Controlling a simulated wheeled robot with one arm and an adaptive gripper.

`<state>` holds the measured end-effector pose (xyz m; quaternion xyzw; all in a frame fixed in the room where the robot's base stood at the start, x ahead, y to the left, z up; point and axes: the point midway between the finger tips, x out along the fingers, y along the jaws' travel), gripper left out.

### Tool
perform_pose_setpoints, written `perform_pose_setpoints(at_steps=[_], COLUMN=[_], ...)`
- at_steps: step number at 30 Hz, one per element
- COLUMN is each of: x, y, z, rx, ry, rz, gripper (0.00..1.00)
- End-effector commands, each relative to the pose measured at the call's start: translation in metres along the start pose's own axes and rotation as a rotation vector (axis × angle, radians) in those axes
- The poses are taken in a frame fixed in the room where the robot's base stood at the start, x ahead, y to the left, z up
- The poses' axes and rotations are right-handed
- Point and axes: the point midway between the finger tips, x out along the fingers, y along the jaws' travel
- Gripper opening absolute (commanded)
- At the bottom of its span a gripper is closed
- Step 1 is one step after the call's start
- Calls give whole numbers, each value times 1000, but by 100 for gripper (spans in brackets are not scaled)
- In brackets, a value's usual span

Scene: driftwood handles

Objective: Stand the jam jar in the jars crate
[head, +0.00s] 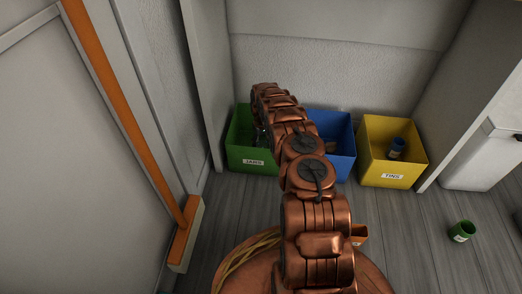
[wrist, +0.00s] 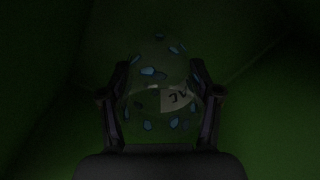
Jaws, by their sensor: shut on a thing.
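The jam jar (wrist: 165,122) is clear glass with a pale label and blue patches, seen dimly in the wrist view. My gripper (wrist: 158,85) is shut on it, one finger on each side. Dark green walls (wrist: 50,80) surround both in that view. In the head view the green jars crate (head: 238,154), with its "JARS" label, stands on the floor at the back left. My arm reaches over it and hides its right part. My gripper and the jar are mostly hidden there. I cannot tell whether the jar touches the crate floor.
A blue crate (head: 344,145) stands beside the green one, partly behind my arm. A green tin (head: 462,231) lies on the floor at right. An orange-handled broom (head: 185,235) leans at left.

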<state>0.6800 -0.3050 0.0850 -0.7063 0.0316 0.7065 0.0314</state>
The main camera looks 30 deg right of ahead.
Motion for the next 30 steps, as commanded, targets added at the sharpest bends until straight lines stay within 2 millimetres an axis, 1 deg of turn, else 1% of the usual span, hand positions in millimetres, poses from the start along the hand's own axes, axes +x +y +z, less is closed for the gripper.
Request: perform_pose_setpoints(at_steps=[6,9,16,21,22,28,30], x=[29,38,35,38,38,38,38], y=[-2,-2,-2,-2,-2,-2,-2], z=[1,0,0,-1,-1,0,0], rx=[-2,-3,-3,-3,-3,-3,-3], ry=[-3,-3,-1,-1,0,-1,-1], rz=[-1,-1,0,0,0,0,0], gripper=[18,18,18,18,66,87,88])
